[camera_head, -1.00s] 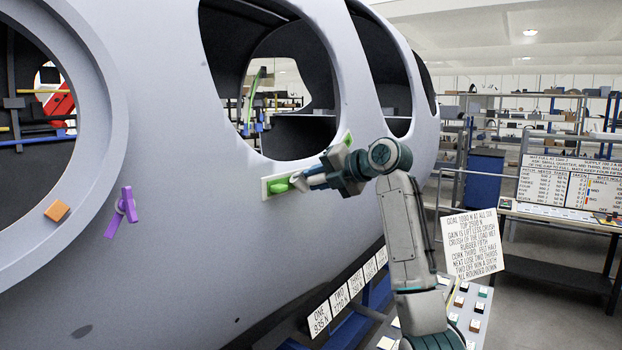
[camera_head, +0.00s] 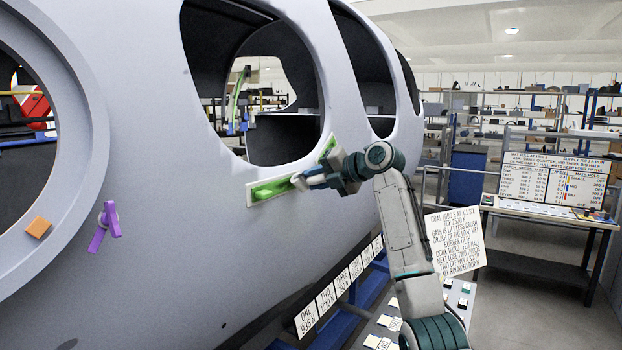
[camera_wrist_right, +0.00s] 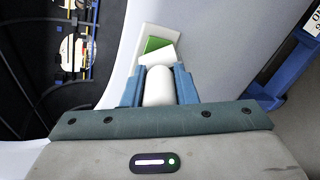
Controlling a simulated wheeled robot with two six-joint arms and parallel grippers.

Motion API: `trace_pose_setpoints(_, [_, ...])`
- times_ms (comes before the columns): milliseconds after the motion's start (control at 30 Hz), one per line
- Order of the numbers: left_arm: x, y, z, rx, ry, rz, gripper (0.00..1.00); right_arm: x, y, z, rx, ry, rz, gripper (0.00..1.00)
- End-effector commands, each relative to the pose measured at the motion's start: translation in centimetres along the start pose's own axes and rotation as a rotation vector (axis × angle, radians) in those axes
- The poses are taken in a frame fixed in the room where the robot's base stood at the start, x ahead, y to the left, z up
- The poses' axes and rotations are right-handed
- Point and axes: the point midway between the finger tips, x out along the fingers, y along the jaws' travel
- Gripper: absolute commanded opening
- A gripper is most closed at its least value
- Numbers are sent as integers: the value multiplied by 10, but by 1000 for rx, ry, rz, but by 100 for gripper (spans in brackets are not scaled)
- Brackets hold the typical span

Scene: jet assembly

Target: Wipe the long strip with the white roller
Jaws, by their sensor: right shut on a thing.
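The long strip (camera_head: 249,196) is a white band on the curved grey fuselage, below the large window. Green shows on its left part (camera_head: 270,190) and at its upper right end (camera_head: 328,149). My right gripper (camera_head: 299,181) is at the strip's middle and hides part of it. In the right wrist view its blue fingers are shut on the white roller (camera_wrist_right: 158,86). The strip (camera_wrist_right: 150,30) with a green patch lies just beyond the roller; I cannot tell whether they touch. My left gripper is not in view.
An orange block (camera_head: 38,227) and a purple handle (camera_head: 104,228) sit on the fuselage at left. A table with boards (camera_head: 545,215) is at right.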

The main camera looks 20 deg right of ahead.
Motion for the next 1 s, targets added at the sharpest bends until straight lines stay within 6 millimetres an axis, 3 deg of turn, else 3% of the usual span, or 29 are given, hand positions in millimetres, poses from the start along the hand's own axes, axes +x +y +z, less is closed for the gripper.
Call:
trace_pose_setpoints(133, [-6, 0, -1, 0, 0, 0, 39, 0, -3, 12, 0, 0, -1, 0])
trace_pose_setpoints(367, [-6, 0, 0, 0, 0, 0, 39, 2, -6, 15, -1, 0, 1, 0])
trace_pose_setpoints(1000, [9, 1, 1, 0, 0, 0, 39, 3, 10, -20, -2, 2, 1, 0])
